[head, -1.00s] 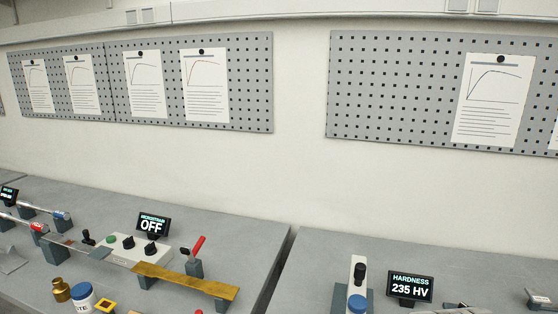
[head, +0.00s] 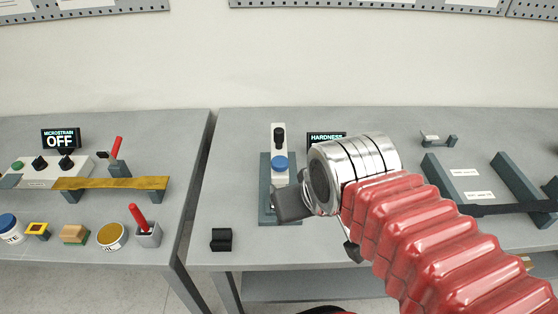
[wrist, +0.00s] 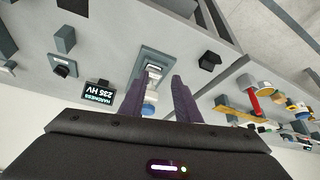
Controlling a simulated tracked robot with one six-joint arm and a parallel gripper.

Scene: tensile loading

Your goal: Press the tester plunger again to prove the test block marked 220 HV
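The hardness tester (head: 265,190) stands on the right bench, with a black knob on top and a blue plunger cap (head: 280,162). The blue cap also shows in the wrist view (wrist: 148,108). I cannot make out a block marked 220 HV.
A small black block (head: 221,240) sits near the bench's front left. A dark frame (head: 436,180) stands to the right.

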